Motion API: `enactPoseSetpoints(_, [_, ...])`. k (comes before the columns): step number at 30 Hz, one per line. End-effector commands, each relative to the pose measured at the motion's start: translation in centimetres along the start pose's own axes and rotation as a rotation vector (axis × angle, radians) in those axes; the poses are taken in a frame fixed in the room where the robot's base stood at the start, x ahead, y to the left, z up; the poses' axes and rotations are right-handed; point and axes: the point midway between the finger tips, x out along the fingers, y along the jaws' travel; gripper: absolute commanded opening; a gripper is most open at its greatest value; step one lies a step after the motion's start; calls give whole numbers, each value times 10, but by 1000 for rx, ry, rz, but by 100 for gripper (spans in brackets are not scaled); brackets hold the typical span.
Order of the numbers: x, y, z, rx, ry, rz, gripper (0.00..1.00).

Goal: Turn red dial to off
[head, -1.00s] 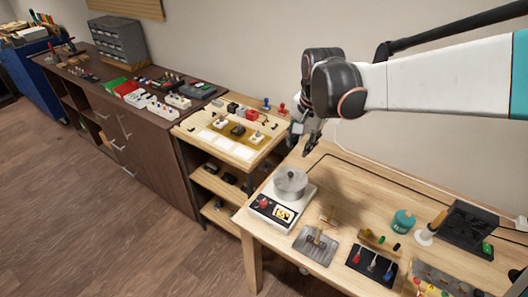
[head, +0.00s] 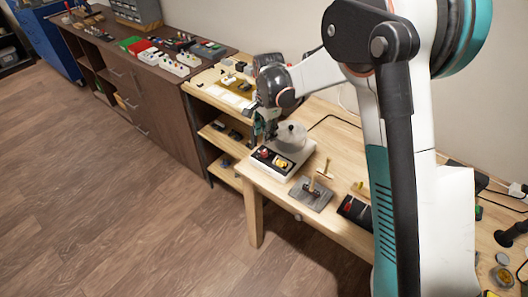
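The red dial (head: 264,153) sits on the black front panel of a white hot-plate-like unit (head: 297,164), at the panel's left end. A yellow dial or marked patch (head: 281,163) is to its right on the same panel. A grey metal pot (head: 292,134) stands on the unit, partly hidden by my gripper. My gripper (head: 266,132) points down just above and behind the red dial in the picture. I cannot tell whether it touches the dial. Its fingers are small and dark, and their opening cannot be made out.
A grey metal plate (head: 311,194) with a wooden-handled tool lies to the right of the unit. My arm hides much of the wooden table's right side. A lower shelf bench (head: 207,94) with small parts stands to the left. The wooden floor (head: 120,220) in front is clear.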

Motion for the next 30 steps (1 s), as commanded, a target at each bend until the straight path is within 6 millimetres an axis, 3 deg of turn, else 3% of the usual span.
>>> enactPoseSetpoints(1, [14, 0, 0, 0, 0, 0, 32])
enactPoseSetpoints(6, [47, 0, 0, -1, 1, -1, 32])
enactPoseSetpoints(13, [82, 0, 0, -1, 1, -1, 32])
enactPoseSetpoints(19, [93, 0, 0, -1, 1, -1, 32])
enactPoseSetpoints(28, [94, 0, 0, -1, 1, -1, 32])
enactPoseSetpoints(30, [94, 0, 0, -1, 1, -1, 17])
